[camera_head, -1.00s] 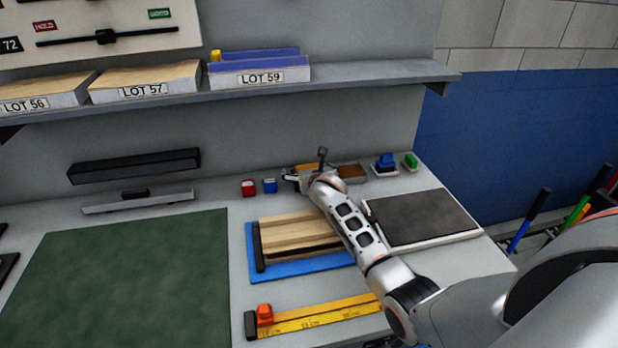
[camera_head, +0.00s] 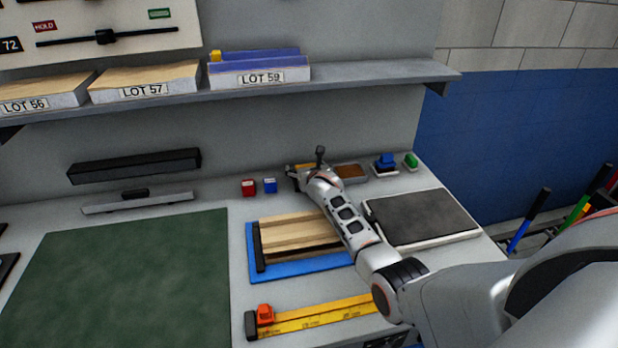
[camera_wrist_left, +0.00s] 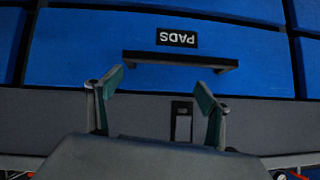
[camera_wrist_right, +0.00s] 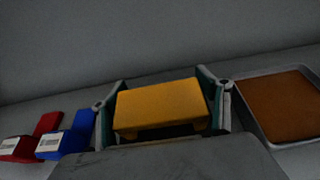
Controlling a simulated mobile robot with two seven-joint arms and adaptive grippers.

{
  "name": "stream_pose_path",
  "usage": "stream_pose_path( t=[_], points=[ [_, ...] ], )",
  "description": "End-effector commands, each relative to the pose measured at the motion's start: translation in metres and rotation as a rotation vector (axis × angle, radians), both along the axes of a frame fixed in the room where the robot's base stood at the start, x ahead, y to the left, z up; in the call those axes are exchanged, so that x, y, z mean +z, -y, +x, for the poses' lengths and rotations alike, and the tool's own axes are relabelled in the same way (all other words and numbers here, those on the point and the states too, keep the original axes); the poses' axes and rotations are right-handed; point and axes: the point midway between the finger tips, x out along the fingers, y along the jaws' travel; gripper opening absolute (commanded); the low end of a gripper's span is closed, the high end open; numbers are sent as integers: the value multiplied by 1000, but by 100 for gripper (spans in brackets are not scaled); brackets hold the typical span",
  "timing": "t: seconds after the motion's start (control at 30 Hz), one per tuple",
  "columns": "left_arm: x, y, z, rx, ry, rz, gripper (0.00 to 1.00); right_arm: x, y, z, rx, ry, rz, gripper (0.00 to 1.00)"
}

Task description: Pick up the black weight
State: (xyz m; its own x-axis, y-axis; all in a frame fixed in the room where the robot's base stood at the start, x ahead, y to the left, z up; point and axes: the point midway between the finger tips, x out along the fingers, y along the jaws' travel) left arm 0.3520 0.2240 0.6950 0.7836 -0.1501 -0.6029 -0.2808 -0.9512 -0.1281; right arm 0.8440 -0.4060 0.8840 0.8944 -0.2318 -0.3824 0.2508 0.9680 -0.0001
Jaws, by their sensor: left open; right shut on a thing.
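My right gripper (camera_wrist_right: 162,108) is shut on a yellow block (camera_wrist_right: 160,105) at the back of the bench, with a finger against each side. In the head view, the right gripper (camera_head: 293,176) is beside the back wall, and the wrist partly hides the yellow block (camera_head: 305,167). I cannot pick out a black weight for certain in any view. My left gripper (camera_wrist_left: 157,98) is open and empty in its wrist view, facing a blue drawer (camera_wrist_left: 90,55) marked PADS with a black handle (camera_wrist_left: 180,61). The left gripper is outside the head view.
Red (camera_head: 249,187) and blue (camera_head: 270,185) blocks stand left of the right gripper. A brown-filled tray (camera_wrist_right: 285,105) lies close on its right. Wooden boards (camera_head: 290,232) and a dark-topped plate (camera_head: 420,217) lie nearer. A shelf (camera_head: 340,78) overhangs the bench.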

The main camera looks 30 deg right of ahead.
Motion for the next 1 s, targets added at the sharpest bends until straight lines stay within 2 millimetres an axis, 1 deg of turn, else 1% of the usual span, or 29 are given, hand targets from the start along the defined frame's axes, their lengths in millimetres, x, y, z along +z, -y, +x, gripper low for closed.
stream_pose_path(
  t=[0.03, 0.23, 0.37, 0.47, 0.6, 0.8, 0.9, 1.0],
  points=[
    [0, 0, 0, 1, 0, -1, 78, 7, 0, 3, 0, 11, -1, 20],
    [0, 1, 0, 2, 0, -2, 78, 8, 0, 2, 0, 11, -1, 20],
    [-1, 1, 0, 2, 0, -2, 78, 16, 1, 3, -1, 13, -1, 20],
    [-2, 2, 0, 1, 0, -4, 78, 30, 1, 3, 1, 16, -4, 20],
    [0, 4, 0, -3, 2, -6, 78, 54, 1, 3, 1, 16, -3, 20],
    [0, 3, 0, -5, 4, -3, 78, 84, 0, 2, 1, 14, -3, 20],
    [0, 2, 0, -7, 4, -1, 78, 96, 1, 2, 0, 13, -2, 20],
    [0, 1, 0, -9, 4, 2, 78, 103, 0, 2, 1, 12, 0, 20]
  ],
)
